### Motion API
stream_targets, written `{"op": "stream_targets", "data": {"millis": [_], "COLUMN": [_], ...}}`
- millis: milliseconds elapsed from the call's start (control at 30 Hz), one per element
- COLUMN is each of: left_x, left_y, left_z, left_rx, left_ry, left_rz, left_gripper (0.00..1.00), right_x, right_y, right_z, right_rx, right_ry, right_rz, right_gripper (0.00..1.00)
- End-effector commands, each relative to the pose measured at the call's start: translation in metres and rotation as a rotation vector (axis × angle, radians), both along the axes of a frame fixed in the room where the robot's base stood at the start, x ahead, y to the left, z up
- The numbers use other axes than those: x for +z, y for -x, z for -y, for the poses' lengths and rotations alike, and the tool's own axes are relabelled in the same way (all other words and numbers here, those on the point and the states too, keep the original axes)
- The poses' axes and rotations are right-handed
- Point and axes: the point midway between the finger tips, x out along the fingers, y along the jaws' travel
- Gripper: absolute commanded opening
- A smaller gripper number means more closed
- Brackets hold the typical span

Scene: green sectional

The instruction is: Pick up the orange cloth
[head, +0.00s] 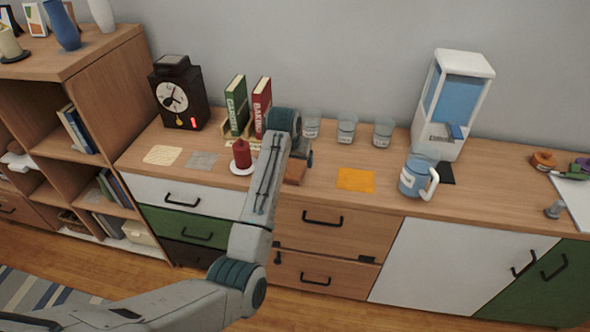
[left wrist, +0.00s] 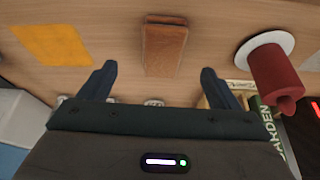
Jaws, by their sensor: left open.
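The orange cloth (head: 356,180) lies flat on the wooden cabinet top, right of my left gripper and left of the blue mug. It also shows in the left wrist view (left wrist: 52,45), at the upper left and apart from the fingers. My left gripper (left wrist: 159,80) is open with nothing between its fingers. A brown block-like item (left wrist: 163,45) lies on the top just beyond the gap between the fingertips. In the head view my arm partly hides the gripper and this brown item (head: 296,173). My right gripper is in neither view.
A red candle (head: 242,154) on a white plate (head: 243,169) stands left of my gripper, with books (head: 238,105) behind. Glasses (head: 347,130) stand behind the cloth. A blue mug (head: 413,180) and a white dispenser (head: 457,100) are to its right. The top around the cloth is bare.

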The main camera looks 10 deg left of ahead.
Motion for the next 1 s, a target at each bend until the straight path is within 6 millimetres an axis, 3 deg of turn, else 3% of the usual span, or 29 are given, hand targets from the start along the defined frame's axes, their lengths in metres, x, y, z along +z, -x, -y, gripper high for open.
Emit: {"op": "stream_targets", "data": {"millis": [700, 967, 1000], "left_x": [-0.072, -0.075, -0.075], "left_y": [-0.031, -0.032, -0.032], "left_z": [-0.003, -0.003, -0.003], "left_rx": [0.000, 0.000, 0.000], "left_ry": [0.000, 0.000, 0.000], "left_rz": [-0.001, 0.002, 0.002], "left_gripper": [0.85, 0.85, 0.81], "right_x": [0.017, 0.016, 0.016], "right_y": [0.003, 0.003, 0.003], "right_z": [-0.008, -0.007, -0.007], "right_rx": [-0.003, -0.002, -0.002], "right_ry": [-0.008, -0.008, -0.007], "right_rz": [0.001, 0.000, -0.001], "right_gripper": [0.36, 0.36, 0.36]}}
